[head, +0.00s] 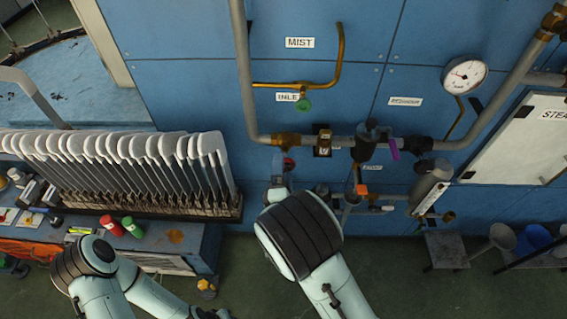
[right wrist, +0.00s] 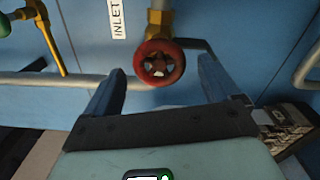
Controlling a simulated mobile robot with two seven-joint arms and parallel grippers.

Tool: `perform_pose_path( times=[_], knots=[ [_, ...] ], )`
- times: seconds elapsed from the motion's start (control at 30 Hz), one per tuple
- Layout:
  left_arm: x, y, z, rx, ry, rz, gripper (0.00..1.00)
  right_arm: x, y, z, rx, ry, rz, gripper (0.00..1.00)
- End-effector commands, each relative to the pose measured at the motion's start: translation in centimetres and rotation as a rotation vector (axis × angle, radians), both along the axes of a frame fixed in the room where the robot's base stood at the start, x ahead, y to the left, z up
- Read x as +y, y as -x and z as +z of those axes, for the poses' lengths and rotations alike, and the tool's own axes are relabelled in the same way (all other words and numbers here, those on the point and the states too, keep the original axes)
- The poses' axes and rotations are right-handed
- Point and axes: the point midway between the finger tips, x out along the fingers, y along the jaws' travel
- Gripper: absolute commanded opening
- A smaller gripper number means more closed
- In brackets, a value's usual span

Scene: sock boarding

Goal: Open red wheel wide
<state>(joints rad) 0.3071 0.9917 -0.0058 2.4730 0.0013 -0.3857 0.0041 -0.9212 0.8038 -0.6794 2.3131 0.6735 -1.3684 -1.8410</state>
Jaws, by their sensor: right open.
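The red wheel (right wrist: 159,63) is a small round handwheel on a brass valve below the INLET label. In the right wrist view it shows between the two fingers of my right gripper (right wrist: 162,80), nearer the upper part of the gap. The fingers are apart and no contact with the wheel is visible. In the head view the red wheel (head: 289,164) is small and partly hidden, just right of my right gripper (head: 278,162). My left arm is at the lower left of the head view; its gripper fingers are not visible.
A grey pipe (head: 246,80) runs down and across the blue wall panel. A green knob (head: 304,104) sits above the wheel, and a gauge (head: 465,75) is at upper right. A rack of white sock boards (head: 215,147) stands close on the left.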

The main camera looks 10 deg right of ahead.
Motion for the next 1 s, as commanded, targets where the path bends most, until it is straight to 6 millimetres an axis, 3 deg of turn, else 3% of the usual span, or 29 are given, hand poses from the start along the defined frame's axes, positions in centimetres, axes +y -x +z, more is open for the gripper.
perform_pose_path(
  times=[0.2,0.4,1.0],
  knots=[
    [0.0,1.1,-1.3,0.012,0.0,0.0,0.43,1.5,4.9,-0.3,0.003,-0.001,0.005,0.9],
    [0.0,1.4,-1.7,0.016,0.0,0.0,0.43,2.2,7.7,-0.1,0.002,0.001,0.002,0.9],
    [0.0,1.4,-1.8,0.016,0.0,0.0,0.43,2.4,8.5,0.0,0.0,0.001,0.0,0.9]
  ],
)
